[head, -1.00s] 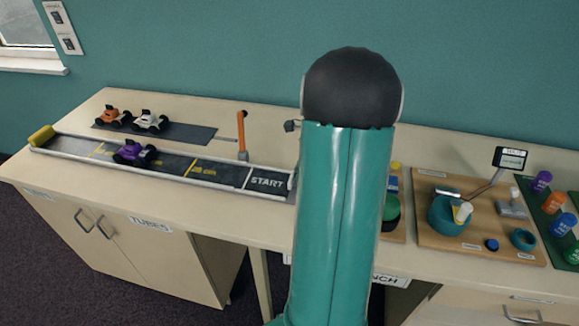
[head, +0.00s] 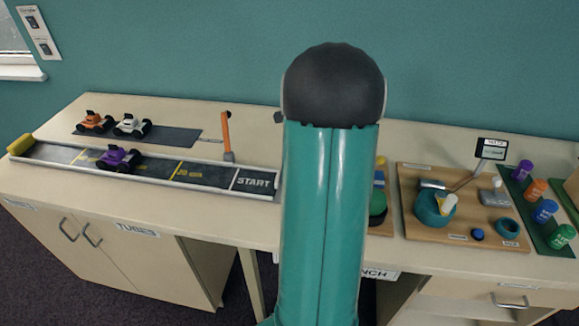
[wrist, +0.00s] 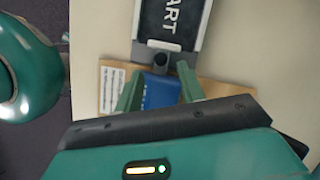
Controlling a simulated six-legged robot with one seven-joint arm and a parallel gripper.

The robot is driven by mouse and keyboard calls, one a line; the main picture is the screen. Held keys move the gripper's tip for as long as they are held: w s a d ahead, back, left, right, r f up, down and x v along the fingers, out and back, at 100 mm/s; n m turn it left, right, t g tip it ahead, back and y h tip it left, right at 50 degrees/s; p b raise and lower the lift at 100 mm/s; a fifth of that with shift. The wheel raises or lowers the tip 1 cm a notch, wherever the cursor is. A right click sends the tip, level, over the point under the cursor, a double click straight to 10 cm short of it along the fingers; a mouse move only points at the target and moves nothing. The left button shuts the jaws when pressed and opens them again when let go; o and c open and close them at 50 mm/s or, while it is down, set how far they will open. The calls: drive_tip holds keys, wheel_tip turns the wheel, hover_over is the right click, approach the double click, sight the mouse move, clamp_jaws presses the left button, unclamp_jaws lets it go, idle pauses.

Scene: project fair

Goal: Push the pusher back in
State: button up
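The track (head: 205,178) with its START end (head: 254,182) lies on the bench left of my arm in the head view. In the wrist view the START end (wrist: 172,22) is at the top. My arm hides the gripper in the head view.
A purple car (head: 119,159) is on the track; orange (head: 94,122) and white (head: 132,125) cars stand behind it. An orange post (head: 227,135) rises behind the START end. A wooden board (head: 465,215) with instruments is at right.

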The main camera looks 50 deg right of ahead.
drive_tip(key=v, duration=1.1)
drive_tip(key=shift+s, duration=0.1)
drive_tip(key=w+a+r+n+h, duration=0.1)
drive_tip(key=w+a+r+n, duration=0.2)
drive_tip(key=a+n, duration=0.55)
drive_tip(key=w+a+r+n+h, duration=0.1)
drive_tip(key=w+a+r+n, duration=0.15)
drive_tip(key=a, duration=1.05)
drive_tip(key=s+a+n+t, duration=0.1)
drive_tip(key=s+a+n, duration=0.1)
drive_tip(key=a+n, duration=0.3)
drive_tip(key=s+a+f+n+t+h, duration=0.1)
drive_tip(key=s+a+n, duration=0.2)
drive_tip(key=a+n, duration=0.2)
drive_tip(key=s+a+f+n, duration=0.1)
drive_tip(key=s+a+n, duration=0.2)
drive_tip(key=a, duration=0.6)
drive_tip(key=shift+a+n+t, duration=0.3)
drive_tip(key=shift+n+t, duration=0.1)
drive_tip(key=shift+n, duration=0.6)
drive_tip(key=shift+s+d, duration=0.1)
drive_tip(key=shift+d, duration=0.1)
